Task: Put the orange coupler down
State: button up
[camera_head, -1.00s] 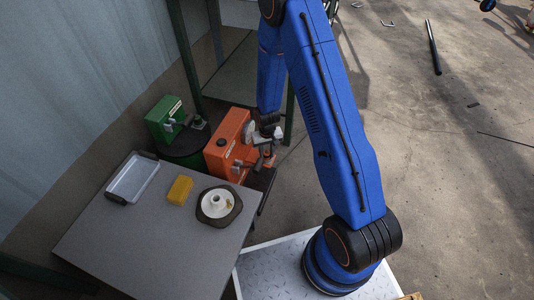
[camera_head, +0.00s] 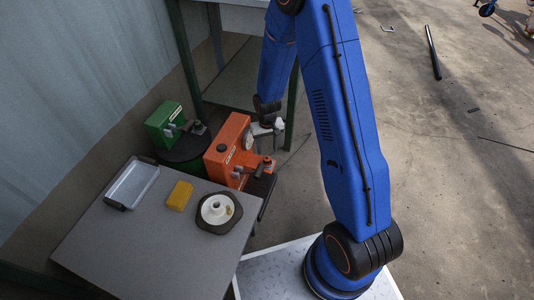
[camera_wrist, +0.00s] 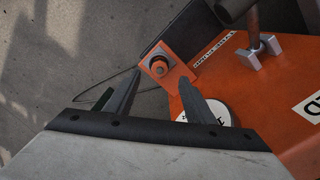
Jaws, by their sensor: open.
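The orange coupler (camera_head: 222,150) is the only orange thing I can make out, a boxy body with a label and a flat tab (camera_head: 268,163) at its right end. It stands upright beyond the grey table. In the wrist view its body (camera_wrist: 262,88) fills the right side, and the tab carries a round bolt-like stud (camera_wrist: 158,66). My gripper (camera_head: 268,128) is above and beside the coupler. In the wrist view my gripper (camera_wrist: 159,80) is open, its fingertips apart on either side of the tab, with nothing held between them. What bears the coupler is partly hidden.
The grey table (camera_head: 150,235) holds a clear tray (camera_head: 132,184), a yellow block (camera_head: 180,196) and a white round piece on a dark base (camera_head: 206,224). A similar green unit (camera_head: 163,124) stands left of the coupler. Open concrete floor (camera_head: 440,180) lies to the right.

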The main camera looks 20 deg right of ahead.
jog(key=s+d+r+t, duration=0.15)
jog(key=s+r, duration=0.35)
jog(key=r, duration=0.9)
jog(key=s+d+r+t, duration=0.15)
jog(key=s+r, duration=0.25)
jog(key=r, duration=1)
jog(key=s+d+r, duration=0.1)
jog(key=s+r, duration=0.3)
jog(key=s, duration=0.4)
jog(key=s+d+r+t, duration=0.1)
jog(key=s+r, duration=0.4)
jog(key=s, duration=0.3)
jog(key=s+d+r, duration=0.2)
jog(key=s+r, duration=0.2)
jog(key=s, duration=0.4)
jog(key=shift+r+t, duration=0.4)
